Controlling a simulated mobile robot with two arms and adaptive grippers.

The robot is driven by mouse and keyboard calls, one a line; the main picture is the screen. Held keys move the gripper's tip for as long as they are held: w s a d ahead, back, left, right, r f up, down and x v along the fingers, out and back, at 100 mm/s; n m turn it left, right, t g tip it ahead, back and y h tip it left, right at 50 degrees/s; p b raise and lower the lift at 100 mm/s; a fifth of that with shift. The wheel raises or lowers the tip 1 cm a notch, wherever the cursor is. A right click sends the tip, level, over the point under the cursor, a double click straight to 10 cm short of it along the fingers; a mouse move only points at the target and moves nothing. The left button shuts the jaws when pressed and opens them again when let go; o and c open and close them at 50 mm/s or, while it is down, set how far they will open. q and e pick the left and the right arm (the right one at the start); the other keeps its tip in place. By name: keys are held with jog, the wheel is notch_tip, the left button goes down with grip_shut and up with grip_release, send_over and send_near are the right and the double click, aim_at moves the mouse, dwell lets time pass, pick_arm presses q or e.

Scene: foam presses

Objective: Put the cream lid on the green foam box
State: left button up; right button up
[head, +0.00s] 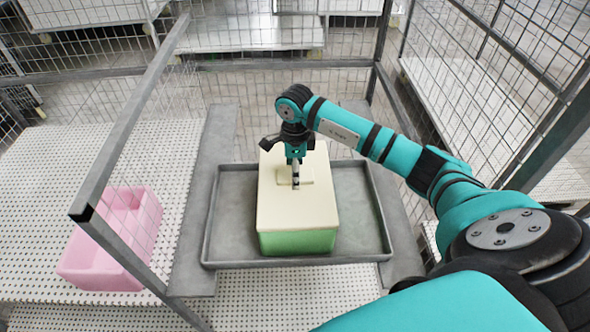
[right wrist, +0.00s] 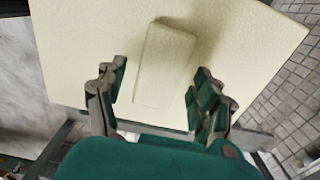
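The cream lid (head: 297,210) lies on top of the green foam box (head: 298,242), covering it and looking roughly in line with its edges. Only the box's near side shows below the lid. A raised block-shaped handle (right wrist: 166,62) stands in the middle of the lid. My right gripper (head: 296,180) points down over this handle. In the right wrist view its two fingers (right wrist: 158,88) are apart, one on each side of the handle's near end, with visible gaps. My left gripper is in neither view.
The box stands in a grey tray (head: 231,248) with low walls. Wire mesh fencing with grey posts (head: 128,137) surrounds the station. A pink foam box (head: 105,262) sits at the left on a perforated white surface. The tray floor right of the box is clear.

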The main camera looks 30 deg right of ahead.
jog(key=shift+r+p, duration=0.3)
jog(key=shift+p, duration=0.05)
jog(key=shift+r+p, duration=0.5)
jog(key=shift+w+r+b, duration=0.1)
jog(key=shift+r+b, duration=0.35)
jog(key=shift+b, duration=0.3)
notch_tip(320, 180, up, 11)
jog(key=b, duration=0.3)
jog(key=shift+f+b, duration=0.15)
jog(key=shift+b, duration=0.15)
